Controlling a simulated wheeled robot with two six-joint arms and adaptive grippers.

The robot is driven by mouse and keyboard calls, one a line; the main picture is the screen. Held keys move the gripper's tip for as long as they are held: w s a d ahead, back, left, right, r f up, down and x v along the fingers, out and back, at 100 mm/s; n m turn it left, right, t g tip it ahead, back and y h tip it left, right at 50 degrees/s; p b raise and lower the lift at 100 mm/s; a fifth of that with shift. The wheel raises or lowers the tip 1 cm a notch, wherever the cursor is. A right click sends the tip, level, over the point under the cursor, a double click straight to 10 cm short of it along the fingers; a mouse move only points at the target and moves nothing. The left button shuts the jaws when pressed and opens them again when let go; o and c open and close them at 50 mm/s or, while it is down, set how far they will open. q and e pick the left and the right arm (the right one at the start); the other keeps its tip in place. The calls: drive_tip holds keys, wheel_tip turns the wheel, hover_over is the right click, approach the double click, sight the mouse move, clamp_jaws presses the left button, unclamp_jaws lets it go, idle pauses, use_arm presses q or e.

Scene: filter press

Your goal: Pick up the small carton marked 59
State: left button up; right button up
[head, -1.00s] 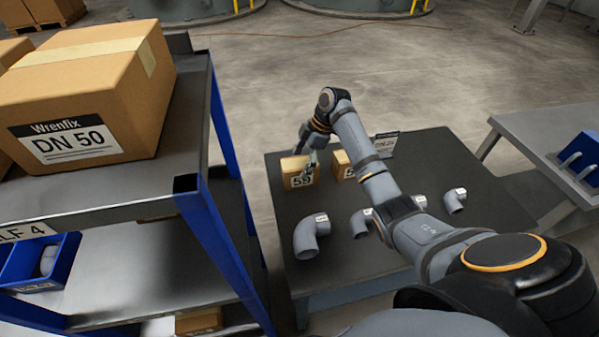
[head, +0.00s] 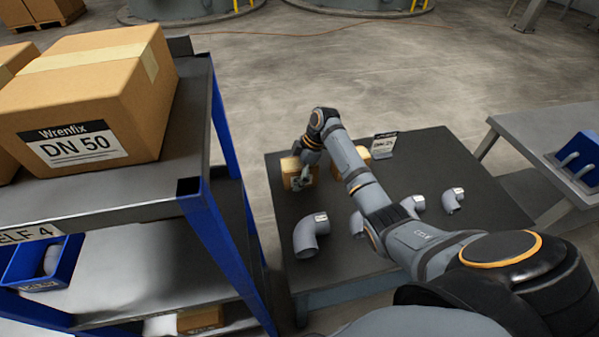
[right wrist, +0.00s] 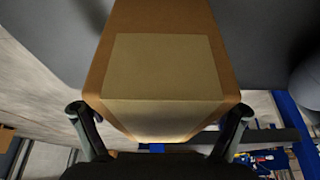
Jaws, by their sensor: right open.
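A small tan carton (head: 290,165) stands at the left edge of the dark table. Its front label looks like 59 or 55 in the earlier head view but is now mostly covered by my gripper. My right gripper (head: 299,184) is open at this carton. In the right wrist view the carton (right wrist: 165,65) with its pale tape lies between the two spread fingers (right wrist: 158,118); I cannot tell whether they touch it. A second small carton (head: 364,155) stands to the right, partly behind my right arm, its number hidden. My left gripper is not in view.
Several grey pipe elbows (head: 308,238) stand on the table (head: 440,165), with a small sign (head: 384,145) at its back. A blue-post shelf (head: 215,225) with a large DN 50 box (head: 90,95) is close on the left. Another table (head: 530,140) stands at right.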

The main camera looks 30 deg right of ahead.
sight(296, 164)
idle(0.3)
drive_tip(key=c, duration=1.4)
drive_tip(key=shift+c, duration=0.7)
wheel_tip(296, 164, up, 4)
drive_tip(key=shift+b, duration=0.5)
drive_tip(key=s+a+r+p, duration=0.6)
drive_tip(key=s+r, duration=0.3)
drive_tip(key=s, duration=0.2)
drive_tip(key=shift+s+a+r, duration=0.25)
drive_tip(key=shift+s+a, duration=0.15)
drive_tip(key=shift+a, duration=0.4)
